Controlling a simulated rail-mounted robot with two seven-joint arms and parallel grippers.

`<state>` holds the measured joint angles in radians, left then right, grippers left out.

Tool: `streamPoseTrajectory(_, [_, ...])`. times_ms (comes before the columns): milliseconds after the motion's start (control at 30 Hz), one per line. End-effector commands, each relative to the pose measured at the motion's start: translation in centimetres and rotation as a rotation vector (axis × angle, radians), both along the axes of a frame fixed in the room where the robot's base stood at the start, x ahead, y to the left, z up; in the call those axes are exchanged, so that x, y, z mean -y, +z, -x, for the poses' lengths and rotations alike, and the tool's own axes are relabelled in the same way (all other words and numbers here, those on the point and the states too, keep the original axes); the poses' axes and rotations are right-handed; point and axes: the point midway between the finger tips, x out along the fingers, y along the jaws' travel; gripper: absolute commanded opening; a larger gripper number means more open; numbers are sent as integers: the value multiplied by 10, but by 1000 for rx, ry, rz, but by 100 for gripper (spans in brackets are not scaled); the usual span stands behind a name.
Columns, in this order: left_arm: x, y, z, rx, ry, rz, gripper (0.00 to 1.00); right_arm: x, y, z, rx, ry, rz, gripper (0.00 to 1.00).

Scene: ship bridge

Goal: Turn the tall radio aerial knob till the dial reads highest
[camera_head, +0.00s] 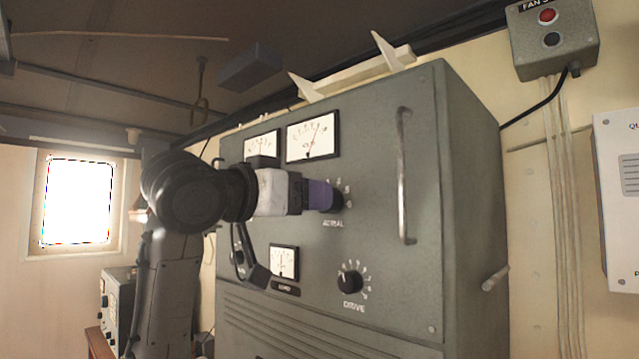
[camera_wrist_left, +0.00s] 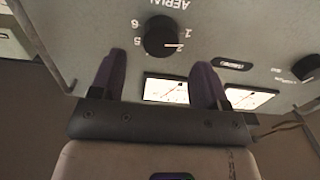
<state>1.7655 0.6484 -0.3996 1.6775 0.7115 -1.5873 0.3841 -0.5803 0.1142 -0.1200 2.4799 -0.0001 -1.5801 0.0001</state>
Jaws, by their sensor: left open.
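The aerial knob (camera_head: 338,202) is a black round knob on the front of the tall grey radio cabinet (camera_head: 385,290). Its white mark points toward the low numbers in the left wrist view (camera_wrist_left: 160,36), where the panel appears upside down. My left gripper (camera_head: 322,195), with purple fingers, is open at the knob and partly covers it in the head view. In the left wrist view, the knob shows between and just beyond the two fingertips (camera_wrist_left: 160,60); contact cannot be told. The upper right dial (camera_head: 313,137) has its needle a little right of upright. My right gripper is not in view.
A second upper dial (camera_head: 262,144) is partly hidden by my gripper. Below are a small meter (camera_head: 284,262) and the drive knob (camera_head: 350,282). A vertical handle (camera_head: 404,175) stands out right of the aerial knob. A fan switch box (camera_head: 552,42) hangs on the wall.

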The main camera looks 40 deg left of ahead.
Motion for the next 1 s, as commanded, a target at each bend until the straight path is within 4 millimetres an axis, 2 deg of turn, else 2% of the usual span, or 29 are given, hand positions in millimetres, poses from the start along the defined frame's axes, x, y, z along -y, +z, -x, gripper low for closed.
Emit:
streamPoseTrajectory(100, [1,2,-17,-2,1,0,69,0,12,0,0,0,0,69])
streamPoseTrajectory(300, [1,1,-35,-1,1,0,69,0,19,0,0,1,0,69])
streamPoseTrajectory(767, [2,0,-42,1,1,-1,69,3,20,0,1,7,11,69])
streamPoseTrajectory(1000, [2,0,-41,1,1,-1,46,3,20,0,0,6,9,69])
